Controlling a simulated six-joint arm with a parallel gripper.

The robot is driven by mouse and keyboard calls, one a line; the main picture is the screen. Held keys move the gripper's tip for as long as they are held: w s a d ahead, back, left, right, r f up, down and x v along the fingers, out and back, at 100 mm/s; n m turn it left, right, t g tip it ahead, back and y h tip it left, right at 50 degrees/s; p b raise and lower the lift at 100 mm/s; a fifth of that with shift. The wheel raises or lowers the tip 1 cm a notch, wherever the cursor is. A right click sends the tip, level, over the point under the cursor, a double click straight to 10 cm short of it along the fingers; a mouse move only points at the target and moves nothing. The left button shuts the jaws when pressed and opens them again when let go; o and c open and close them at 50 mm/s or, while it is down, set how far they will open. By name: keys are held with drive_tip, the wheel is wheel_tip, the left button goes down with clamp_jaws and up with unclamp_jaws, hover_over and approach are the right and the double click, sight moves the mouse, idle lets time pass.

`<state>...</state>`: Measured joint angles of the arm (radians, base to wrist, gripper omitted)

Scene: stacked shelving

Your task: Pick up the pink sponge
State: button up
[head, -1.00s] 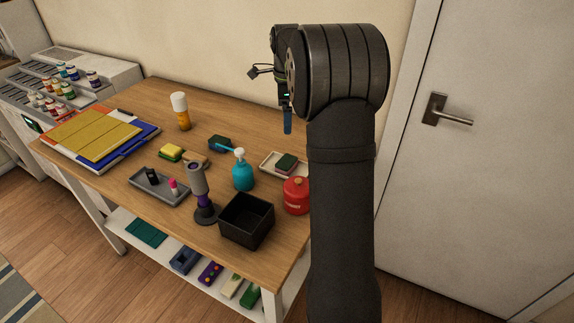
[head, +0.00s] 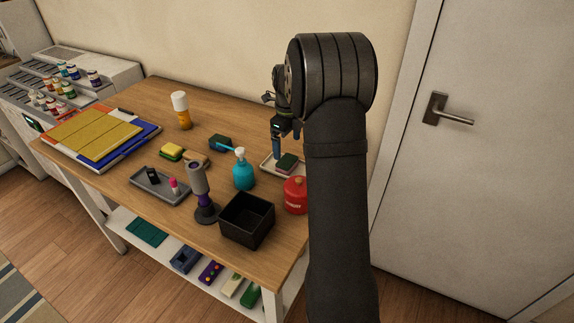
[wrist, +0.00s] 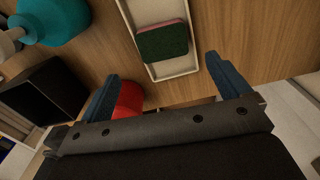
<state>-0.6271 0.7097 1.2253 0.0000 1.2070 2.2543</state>
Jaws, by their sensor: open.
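The pink sponge (wrist: 162,40) shows a dark green top face with a thin pink edge in the wrist view. It lies in a pale shallow tray (wrist: 177,68). In the head view the sponge (head: 287,162) sits on the same tray (head: 267,166) near the right side of the table. My gripper (head: 276,148) hangs above the left part of the tray, pointing down. In the wrist view my gripper (wrist: 158,78) has its two blue fingers wide apart with nothing between them at the tips. The sponge lies ahead of the fingers, not touching them.
A red canister (head: 296,195) stands close in front of the tray. A teal pump bottle (head: 243,172) stands to its left, and a black open box (head: 246,220) is at the table's front. A grey tray (head: 160,187) lies further left.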

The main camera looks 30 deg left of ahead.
sight(287, 161)
drive_tip(key=f, duration=0.7)
drive_tip(key=shift+w+a+f, duration=0.15)
drive_tip(key=shift+w+a, duration=0.05)
drive_tip(key=shift+w, duration=0.05)
drive_tip(key=c, duration=1.1)
drive_tip(key=shift+c, duration=0.2)
drive_tip(key=shift+r, duration=0.45)
drive_tip(key=r, duration=0.3)
drive_tip(key=shift+d+r, duration=0.2)
drive_tip(key=shift+r, duration=0.15)
drive_tip(key=d+r, duration=0.6)
drive_tip(key=d, duration=0.5)
drive_tip(key=shift+w+d+r, duration=0.15)
drive_tip(key=shift+w+r, duration=0.05)
drive_tip(key=shift+w, duration=0.2)
